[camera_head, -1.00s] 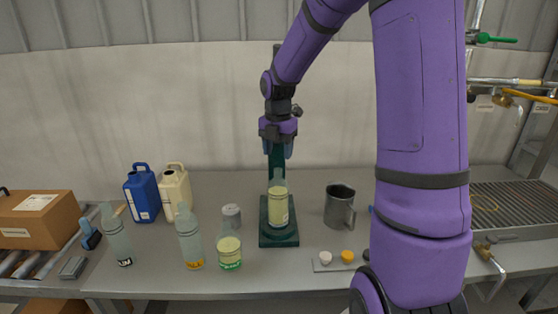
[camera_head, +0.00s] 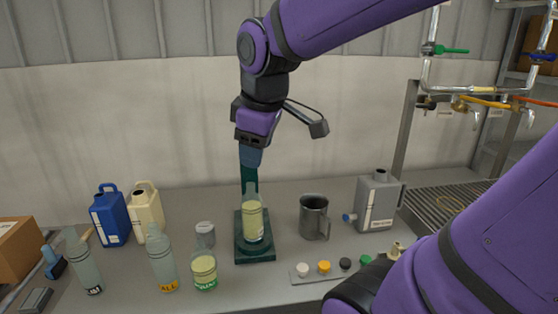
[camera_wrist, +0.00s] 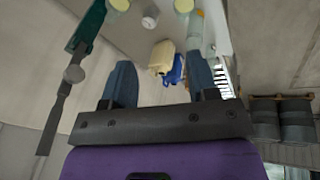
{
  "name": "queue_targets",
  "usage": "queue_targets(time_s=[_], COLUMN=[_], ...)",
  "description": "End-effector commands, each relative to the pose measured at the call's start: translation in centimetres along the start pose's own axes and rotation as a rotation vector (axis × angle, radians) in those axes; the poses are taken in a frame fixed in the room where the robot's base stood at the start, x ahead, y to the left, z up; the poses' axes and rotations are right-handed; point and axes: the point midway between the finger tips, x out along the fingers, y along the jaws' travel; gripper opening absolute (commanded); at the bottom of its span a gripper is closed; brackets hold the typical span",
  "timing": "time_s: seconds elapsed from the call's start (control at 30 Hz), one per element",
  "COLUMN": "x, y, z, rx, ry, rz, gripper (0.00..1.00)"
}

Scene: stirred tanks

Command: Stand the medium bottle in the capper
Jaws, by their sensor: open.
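A clear bottle (camera_head: 252,222) with pale yellow liquid, which I take to be the medium bottle, stands upright on the base of the dark green capper (camera_head: 257,255). Its label is not readable. The capper's post rises behind it, partly hidden by my gripper (camera_head: 250,158). A grey lever (camera_head: 308,122) sticks out to the right near my gripper. My gripper is above the bottle, apart from it, open and empty. In the wrist view its two blue fingers (camera_wrist: 162,85) are spread, with the capper's post (camera_wrist: 88,28) at upper left.
To the left stand a green-labelled bottle (camera_head: 204,270), an orange-labelled bottle (camera_head: 162,260), another clear bottle (camera_head: 84,265), a small can (camera_head: 205,234), a blue jug (camera_head: 110,217) and a cream jug (camera_head: 146,211). To the right are a metal mug (camera_head: 313,216), a strip of caps (camera_head: 316,274) and a grey canister (camera_head: 376,202).

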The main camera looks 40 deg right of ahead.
Motion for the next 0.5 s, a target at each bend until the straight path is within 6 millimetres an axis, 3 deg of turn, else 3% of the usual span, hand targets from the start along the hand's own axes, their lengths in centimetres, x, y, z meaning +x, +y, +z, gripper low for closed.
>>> queue_targets(time_s=[0.1,0.3,0.5], x=[-1.5,-2.7,-3.0], y=[-2.2,-4.7,-5.5], z=[1.9,4.3,5.2], rx=[0.204,0.484,0.598], ry=[0.060,0.132,0.157], rz=[0.007,-0.016,-0.035], gripper=[0.54,0.54,0.54])
